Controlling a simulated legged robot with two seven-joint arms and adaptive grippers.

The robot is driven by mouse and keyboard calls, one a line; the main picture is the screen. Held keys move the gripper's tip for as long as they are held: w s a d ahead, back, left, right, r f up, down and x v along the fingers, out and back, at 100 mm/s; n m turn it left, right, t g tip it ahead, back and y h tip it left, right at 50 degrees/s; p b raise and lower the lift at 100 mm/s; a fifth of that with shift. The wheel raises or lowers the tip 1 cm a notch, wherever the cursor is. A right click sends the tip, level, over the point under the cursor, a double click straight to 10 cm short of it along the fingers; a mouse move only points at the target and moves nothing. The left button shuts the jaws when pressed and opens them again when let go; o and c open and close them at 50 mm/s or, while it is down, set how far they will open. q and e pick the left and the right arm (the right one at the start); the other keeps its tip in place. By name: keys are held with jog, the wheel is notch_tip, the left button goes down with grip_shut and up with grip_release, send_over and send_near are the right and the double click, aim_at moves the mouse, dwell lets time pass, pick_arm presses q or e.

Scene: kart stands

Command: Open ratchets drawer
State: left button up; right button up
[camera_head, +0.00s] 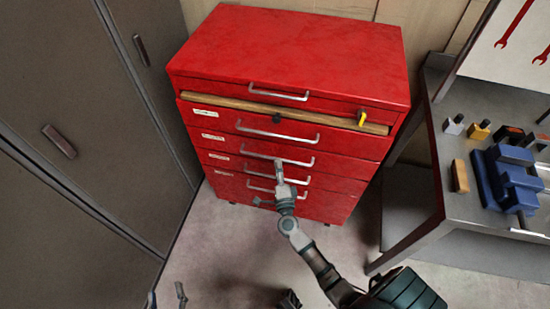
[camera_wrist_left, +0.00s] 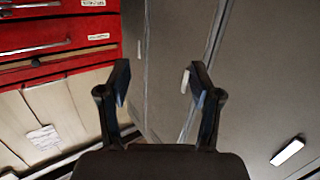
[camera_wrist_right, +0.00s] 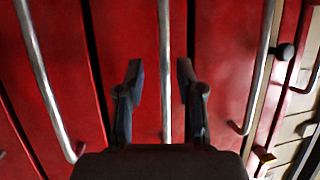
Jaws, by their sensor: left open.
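A red drawer cabinet (camera_head: 290,45) stands against the back wall, with a metal handle on each drawer and small white labels too small to read. Its visible drawers look closed. My right gripper (camera_head: 279,165) is at the third handle from the top. In the right wrist view its two fingers (camera_wrist_right: 160,75) are apart, one on each side of that vertical-looking handle bar (camera_wrist_right: 165,35); contact cannot be told. My left gripper (camera_head: 165,298) is low at the left of the head view. In the left wrist view its fingers (camera_wrist_left: 160,80) are open and empty.
Grey lockers (camera_head: 75,120) stand close on the left. A grey workbench (camera_head: 455,208) on the right holds a blue vise (camera_head: 510,180) and small blocks. A wooden strip with a yellow item (camera_head: 361,117) crosses the cabinet. The floor in front (camera_head: 220,250) is clear.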

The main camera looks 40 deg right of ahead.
jog(key=x, duration=0.2)
jog(key=shift+w+d, duration=0.3)
jog(key=shift+w+a+r, duration=0.15)
jog(key=shift+w, duration=0.2)
jog(key=shift+w+a+r, duration=0.15)
jog(key=shift+a, duration=0.1)
jog(key=shift+a+r, duration=0.15)
jog(key=shift+a, duration=0.25)
jog(key=shift+d, duration=0.55)
grip_shut()
jog(key=shift+d+f, duration=0.2)
pick_arm(q)
jog(key=shift+r+t, duration=0.3)
jog(key=shift+r, duration=0.1)
